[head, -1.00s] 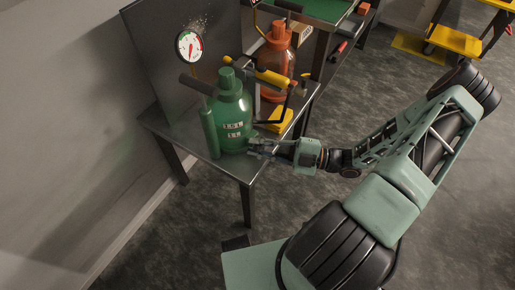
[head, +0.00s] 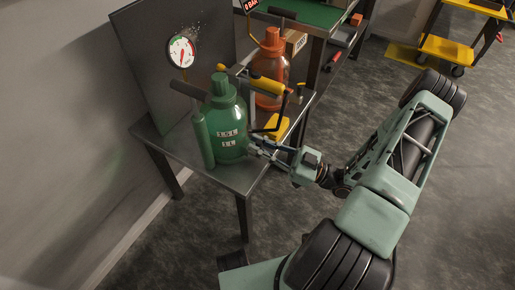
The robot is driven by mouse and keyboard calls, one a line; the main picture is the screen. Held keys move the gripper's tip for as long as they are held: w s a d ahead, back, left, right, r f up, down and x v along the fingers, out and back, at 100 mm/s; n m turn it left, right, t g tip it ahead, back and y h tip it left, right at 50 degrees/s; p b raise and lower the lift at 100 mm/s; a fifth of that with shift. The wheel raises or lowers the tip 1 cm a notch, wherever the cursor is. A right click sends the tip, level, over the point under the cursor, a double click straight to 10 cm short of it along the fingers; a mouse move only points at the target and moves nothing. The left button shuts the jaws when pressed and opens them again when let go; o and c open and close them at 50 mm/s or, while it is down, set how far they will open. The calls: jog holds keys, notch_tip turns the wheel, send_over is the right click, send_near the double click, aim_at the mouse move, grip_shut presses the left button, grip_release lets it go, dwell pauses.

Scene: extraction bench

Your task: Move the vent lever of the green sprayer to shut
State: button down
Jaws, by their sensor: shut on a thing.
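The green sprayer (head: 228,128) stands upright on the metal bench (head: 205,158), with a capped neck and white label blocks on its front. A slim green cylinder (head: 202,140) stands against its left side. My gripper (head: 259,143) reaches in from the right, its fingers at the sprayer's lower right side. Its jaws are shut on a small part there, apparently the vent lever. The fingers hide most of that part, so its exact position cannot be told.
A round gauge (head: 182,51) is in front of the upright metal panel (head: 145,75). An orange sprayer (head: 270,68) stands behind, with a yellow block (head: 272,127) in front of it. A yellow cart (head: 450,48) is far right. Grey floor is open on the right.

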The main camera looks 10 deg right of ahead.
jog(key=shift+w+d+m+t, duration=0.2)
jog(key=shift+m+t, duration=0.1)
jog(key=shift+m, duration=0.4)
jog(key=c, duration=1.8)
grip_release()
jog(key=shift+c, duration=0.2)
jog(key=v, duration=1.2)
